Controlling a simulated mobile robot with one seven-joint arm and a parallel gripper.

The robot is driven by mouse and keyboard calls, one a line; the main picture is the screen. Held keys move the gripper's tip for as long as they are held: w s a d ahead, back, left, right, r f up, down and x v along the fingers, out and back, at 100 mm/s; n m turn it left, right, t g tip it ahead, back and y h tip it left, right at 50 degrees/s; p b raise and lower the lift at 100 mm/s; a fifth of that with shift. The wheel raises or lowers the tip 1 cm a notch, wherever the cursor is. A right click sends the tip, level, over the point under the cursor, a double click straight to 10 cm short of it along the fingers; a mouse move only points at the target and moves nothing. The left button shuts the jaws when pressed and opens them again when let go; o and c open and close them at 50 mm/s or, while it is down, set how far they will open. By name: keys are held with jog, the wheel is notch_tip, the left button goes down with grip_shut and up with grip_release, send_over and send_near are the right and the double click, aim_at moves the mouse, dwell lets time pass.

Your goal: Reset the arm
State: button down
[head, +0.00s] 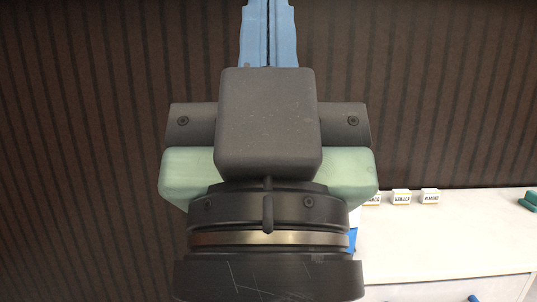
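My gripper (268,8) fills the middle of the head view, raised and pointing up and away from the camera. Its dark grey housing and pale green side blocks face me. The two blue fingers lie side by side with only a thin dark line between them, so they look shut. The finger ends run to the top edge of the picture. I see nothing held between them, but the very tips may be cut off.
A white counter (440,235) is at the lower right, with small labelled cards, including vanilla (402,197) and almond (430,196). A green object (530,200) sits at the right edge. A blue item (353,241) is partly hidden behind my arm. A dark ribbed wall (90,120) stands behind.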

notch_tip(320, 180, up, 14)
jog(key=p, duration=1.1)
